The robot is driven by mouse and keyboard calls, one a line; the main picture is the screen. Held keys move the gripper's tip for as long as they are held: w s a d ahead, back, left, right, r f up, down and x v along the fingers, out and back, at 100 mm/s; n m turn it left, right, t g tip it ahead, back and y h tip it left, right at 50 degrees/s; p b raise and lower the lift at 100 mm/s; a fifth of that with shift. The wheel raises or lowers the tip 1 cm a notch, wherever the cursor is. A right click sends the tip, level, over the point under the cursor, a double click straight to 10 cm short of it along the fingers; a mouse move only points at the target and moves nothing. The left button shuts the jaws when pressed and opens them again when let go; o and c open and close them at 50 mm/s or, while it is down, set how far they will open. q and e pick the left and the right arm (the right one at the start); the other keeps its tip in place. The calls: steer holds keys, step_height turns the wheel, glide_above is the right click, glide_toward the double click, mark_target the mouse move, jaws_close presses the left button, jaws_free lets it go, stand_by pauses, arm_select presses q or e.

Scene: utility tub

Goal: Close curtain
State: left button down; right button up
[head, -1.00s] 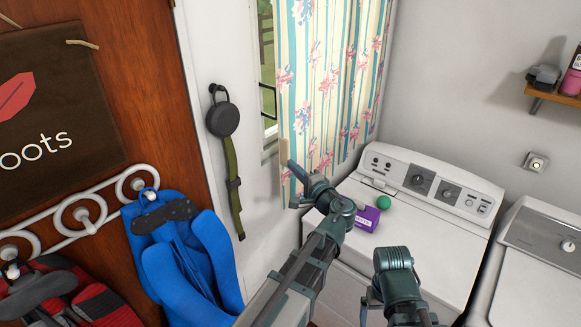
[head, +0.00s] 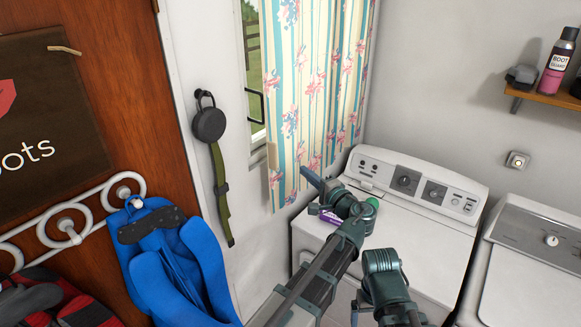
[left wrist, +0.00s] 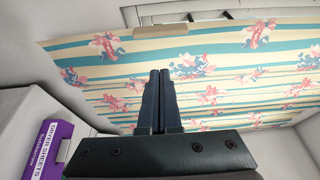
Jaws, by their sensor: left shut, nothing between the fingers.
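The striped floral curtain (head: 315,95) hangs over the right part of the window, with a strip of window (head: 253,80) bare at its left. A beige tab (head: 273,178) sits low on the curtain's left edge; it also shows in the left wrist view (left wrist: 160,32). My left gripper (head: 307,174) is in front of the curtain's lower part, right of the tab. Its fingers (left wrist: 160,75) are together and empty, pointing at the cloth; I cannot tell if they touch it. No fingers of my right gripper show.
A white washer (head: 415,235) stands below and right of the curtain. A black round speaker (head: 208,124) hangs left of the window.

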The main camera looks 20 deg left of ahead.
arm_select(q)
steer(key=s+a+x, duration=0.1)
steer(key=x, duration=0.8)
steer(key=shift+w+a, duration=0.15)
steer(key=shift+a, duration=0.1)
stand_by(0.4)
